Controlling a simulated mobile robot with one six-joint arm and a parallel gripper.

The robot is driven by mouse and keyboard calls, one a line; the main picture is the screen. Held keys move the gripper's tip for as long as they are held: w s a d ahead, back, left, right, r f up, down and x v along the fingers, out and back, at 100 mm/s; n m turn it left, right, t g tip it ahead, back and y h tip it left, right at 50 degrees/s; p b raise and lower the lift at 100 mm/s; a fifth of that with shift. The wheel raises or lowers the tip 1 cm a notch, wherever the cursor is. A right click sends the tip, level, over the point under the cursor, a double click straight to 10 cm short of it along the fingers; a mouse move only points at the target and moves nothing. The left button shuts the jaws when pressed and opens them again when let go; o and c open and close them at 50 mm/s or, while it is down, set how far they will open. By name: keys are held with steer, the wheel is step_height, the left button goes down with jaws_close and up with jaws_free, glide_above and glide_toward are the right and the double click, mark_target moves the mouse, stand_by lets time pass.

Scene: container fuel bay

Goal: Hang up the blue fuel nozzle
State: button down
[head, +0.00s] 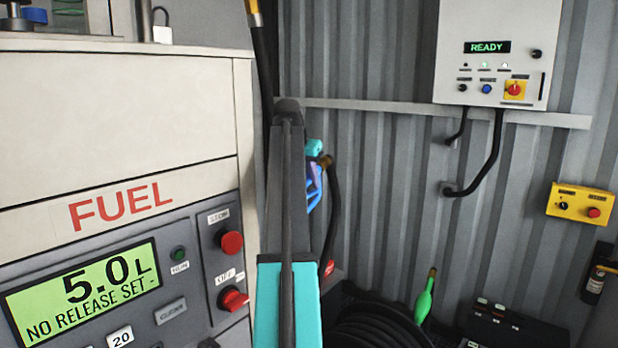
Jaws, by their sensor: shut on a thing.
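The blue fuel nozzle (316,190) shows in part just right of my arm, near the middle of the head view, in front of the ribbed wall. My gripper (314,150) is at the nozzle, shut on it; my arm hides most of the fingers and the grip itself. A black hose (333,215) with a brownish collar runs down beside the nozzle. The nozzle's spout and its holder cannot be made out.
The fuel dispenser (120,130) with red knobs fills the left. A READY control box (490,65) and a yellow button box (580,203) are on the wall. A coiled black hose (375,325), a green tapered object (424,298) and a dark case (505,328) are low right.

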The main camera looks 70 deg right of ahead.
mark_target(309, 193)
steer(key=shift+f, duration=1.8)
steer(key=c, duration=1.4)
jaws_free()
steer(key=shift+o, duration=0.2)
steer(key=shift+f+b, duration=0.1)
steer(key=shift+b, duration=0.2)
steer(key=shift+a, duration=0.1)
steer(key=b+v, duration=0.2)
steer(key=v, duration=1.2)
steer(key=shift+b, duration=0.35)
